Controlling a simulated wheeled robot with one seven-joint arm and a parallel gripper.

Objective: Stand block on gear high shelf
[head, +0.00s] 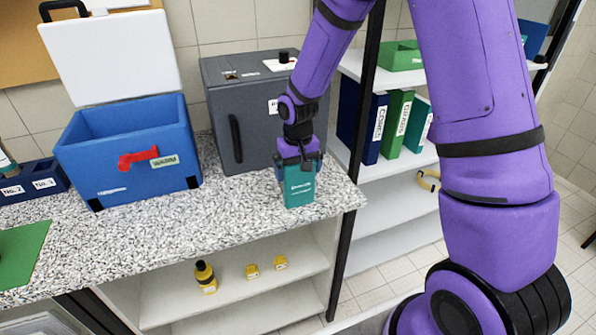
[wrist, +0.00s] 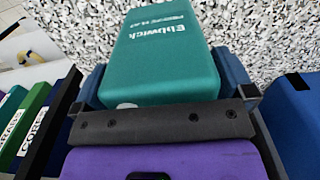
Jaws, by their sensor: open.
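A teal block (head: 299,188) with white lettering stands upright on the speckled counter, near its right end. In the wrist view the block (wrist: 165,55) reads "Ebbwick" and lies between my two blue fingers. My gripper (head: 298,163) is open and points down over the block's top, with a finger at either side. I cannot tell whether the fingers touch it. A white shelf unit stands right of the counter. Its upper shelf (head: 351,65) bears a green tray (head: 400,56); the shelf below (head: 400,165) bears several binders. I cannot read which shelf is the gear high shelf.
A dark grey cabinet (head: 225,85) stands right behind the block. A blue cooler (head: 130,170) with its white lid raised stands to the left. A black post (head: 357,150) rises between counter and shelves. Yellow items and a bottle (head: 205,277) sit under the counter (head: 150,225).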

